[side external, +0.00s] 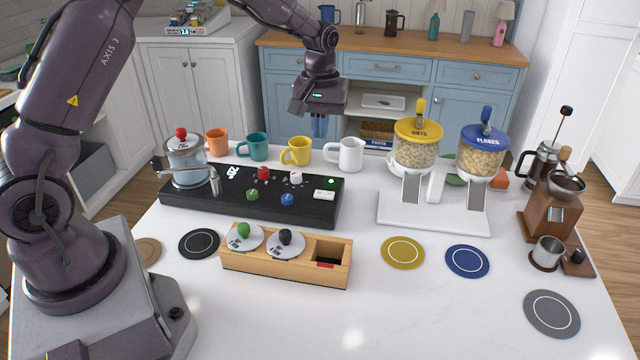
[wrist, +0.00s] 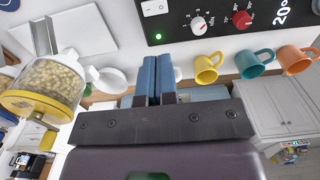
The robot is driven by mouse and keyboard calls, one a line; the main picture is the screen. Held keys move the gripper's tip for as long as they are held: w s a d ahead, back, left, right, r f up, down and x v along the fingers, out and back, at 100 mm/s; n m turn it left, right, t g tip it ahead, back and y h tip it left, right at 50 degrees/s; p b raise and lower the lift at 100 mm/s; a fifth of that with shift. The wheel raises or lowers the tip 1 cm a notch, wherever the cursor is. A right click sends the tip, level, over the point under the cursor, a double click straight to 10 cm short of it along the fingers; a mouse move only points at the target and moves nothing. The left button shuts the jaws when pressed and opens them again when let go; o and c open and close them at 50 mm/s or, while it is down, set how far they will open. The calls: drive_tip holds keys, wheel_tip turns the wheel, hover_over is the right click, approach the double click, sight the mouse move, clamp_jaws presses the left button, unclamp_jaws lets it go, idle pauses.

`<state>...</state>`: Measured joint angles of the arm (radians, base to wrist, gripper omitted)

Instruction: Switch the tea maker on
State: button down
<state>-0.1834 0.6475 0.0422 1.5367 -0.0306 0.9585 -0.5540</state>
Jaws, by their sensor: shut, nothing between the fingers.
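The tea maker's black base (side external: 215,205) carries a glass kettle (side external: 186,168) with a red-knobbed lid at its left end. Red, white, green and blue knobs sit on the panel. At its right end is a white rocker switch (side external: 324,195), with a lit green light (side external: 331,181) behind it. In the wrist view the switch (wrist: 154,7) is at the top edge and the light (wrist: 158,36) lies just beyond my fingertips. My gripper (side external: 319,134) is shut and empty, with blue fingers pointing down, raised behind the panel's right end. It touches nothing that I can see.
Orange, teal, yellow (side external: 296,151) and white mugs (side external: 347,154) stand behind the panel, below or near my gripper. The oats dispenser (side external: 417,150) and flakes dispenser (side external: 480,155) stand to the right. A wooden tray (side external: 284,268) lies in front.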

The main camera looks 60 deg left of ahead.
sight(320, 193)
wheel_tip(320, 193, down, 14)
drive_tip(key=shift+f, duration=0.1)
idle(0.7)
